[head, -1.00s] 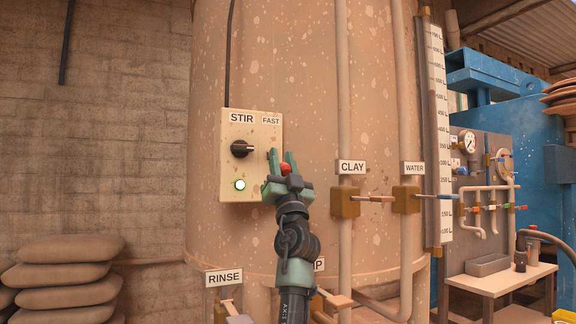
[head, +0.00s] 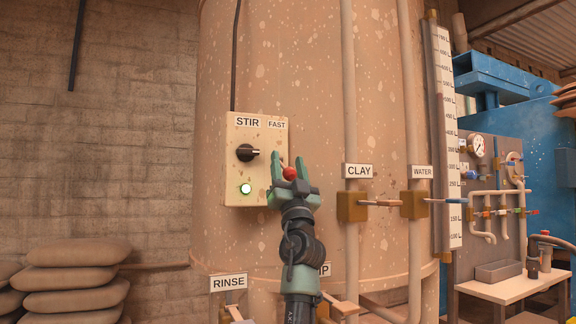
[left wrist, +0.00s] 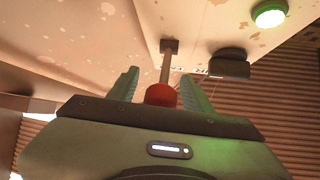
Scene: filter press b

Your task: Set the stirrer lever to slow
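The stirrer box (head: 240,174) is a beige panel on the tank, with STIR and FAST labels at its top. A lever with a red ball end (head: 290,173) is at its right side, near my left gripper (head: 289,163). In the left wrist view, the lever's rod (left wrist: 166,66) runs from a dark mount to the red ball (left wrist: 161,95), which sits between the two green fingers. The fingers look apart, with a small gap at the ball's left. No slow label shows; my gripper covers the box's lower right. My right gripper is not in view.
The box also has a black knob (head: 247,153) and a lit green lamp (head: 245,189). CLAY (head: 354,207) and WATER (head: 414,204) valves stand on pipes to the right. Stacked sacks (head: 75,278) are at the lower left.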

